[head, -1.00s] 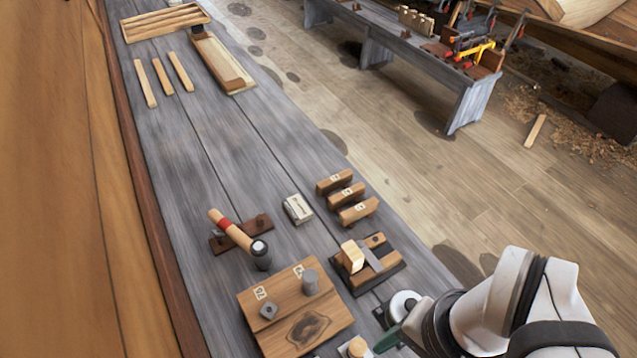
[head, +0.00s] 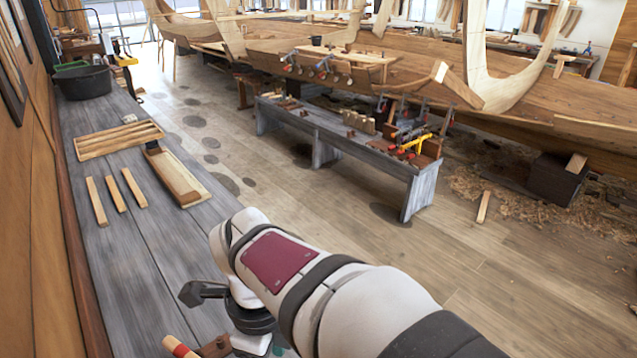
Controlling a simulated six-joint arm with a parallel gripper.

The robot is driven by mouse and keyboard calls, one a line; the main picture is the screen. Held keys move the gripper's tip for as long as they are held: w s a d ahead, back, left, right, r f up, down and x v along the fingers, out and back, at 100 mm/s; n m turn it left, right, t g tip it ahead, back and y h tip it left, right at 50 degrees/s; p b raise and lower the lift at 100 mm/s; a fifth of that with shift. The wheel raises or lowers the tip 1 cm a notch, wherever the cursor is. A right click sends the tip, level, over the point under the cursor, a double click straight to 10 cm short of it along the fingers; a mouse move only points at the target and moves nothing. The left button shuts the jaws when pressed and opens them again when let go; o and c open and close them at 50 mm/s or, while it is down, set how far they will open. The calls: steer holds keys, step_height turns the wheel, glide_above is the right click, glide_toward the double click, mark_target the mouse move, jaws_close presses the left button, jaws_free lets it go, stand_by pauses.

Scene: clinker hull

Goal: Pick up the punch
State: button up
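I cannot make out the punch in the head view. The part of the bench where small tools stood a second ago is now below the frame or behind my arm. My gripper (head: 252,343) is at the bottom edge, over the bench, with only its upper end at the wrist showing. Its fingertips are cut off or hidden, so I cannot see whether it holds anything. A hammer's wooden handle with a red band (head: 180,346) shows to the left of it, beside a brown wooden rest (head: 216,347).
The grey bench (head: 150,262) runs along the left wall. On it lie three wooden strips (head: 116,194), a long shallow box (head: 178,178), a divided tray (head: 118,139) and a dark tub (head: 84,83). A low bench (head: 338,150) with clamps stands on the floor beyond.

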step_height(320, 180, down, 15)
steer(key=shift+d, duration=0.1)
jaws_close()
stand_by(0.4)
